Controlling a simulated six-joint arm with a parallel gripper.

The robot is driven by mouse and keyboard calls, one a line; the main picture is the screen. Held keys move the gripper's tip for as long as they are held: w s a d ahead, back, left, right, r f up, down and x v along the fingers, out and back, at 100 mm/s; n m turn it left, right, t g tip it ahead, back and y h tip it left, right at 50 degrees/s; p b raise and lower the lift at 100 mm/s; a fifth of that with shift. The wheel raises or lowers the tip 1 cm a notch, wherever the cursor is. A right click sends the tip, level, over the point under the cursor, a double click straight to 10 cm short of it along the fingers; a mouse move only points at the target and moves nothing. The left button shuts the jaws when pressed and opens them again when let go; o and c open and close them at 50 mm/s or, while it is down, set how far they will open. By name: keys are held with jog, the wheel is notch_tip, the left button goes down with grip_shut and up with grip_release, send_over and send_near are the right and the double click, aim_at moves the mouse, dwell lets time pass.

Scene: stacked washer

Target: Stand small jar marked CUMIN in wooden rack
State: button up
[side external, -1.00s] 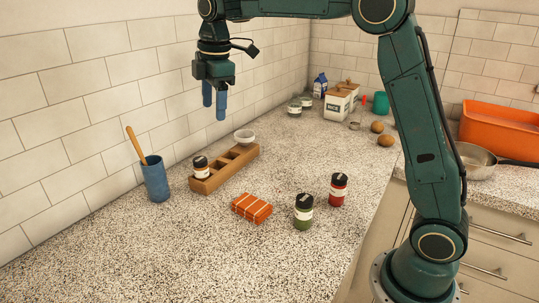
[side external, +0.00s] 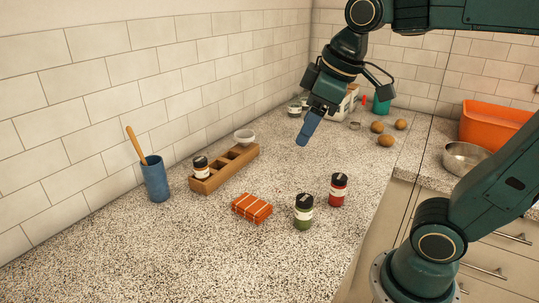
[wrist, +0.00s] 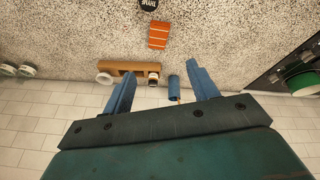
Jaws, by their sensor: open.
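The wooden rack (side external: 243,163) stands near the tiled wall; one small black-lidded jar (side external: 200,168) with a white label stands in its near-end slot, and other slots look empty. A green-filled jar (side external: 303,214) and a red-filled jar (side external: 338,191) stand upright on the counter to the right. I cannot read which is marked CUMIN. In the wrist view, a partly cut-off black lid (wrist: 148,5) has lettering that looks like THYME. My gripper (side external: 303,143) is open and empty, tilted in the air above the counter. Its spread fingers also show in the wrist view (wrist: 160,68).
An orange tied packet (side external: 252,208) lies between rack and jars. A blue cup (side external: 156,182) with a wooden utensil stands left of the rack. A white bowl (side external: 244,137) is at the rack's far end. Brown round items (side external: 385,140) and a pan (side external: 466,159) are farther right.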

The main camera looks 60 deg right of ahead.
jog(key=s+f+m+t, duration=0.1)
jog(key=s+f+m, duration=0.2)
jog(key=s+f, duration=0.2)
jog(key=s, duration=0.3)
jog(key=shift+m, duration=0.3)
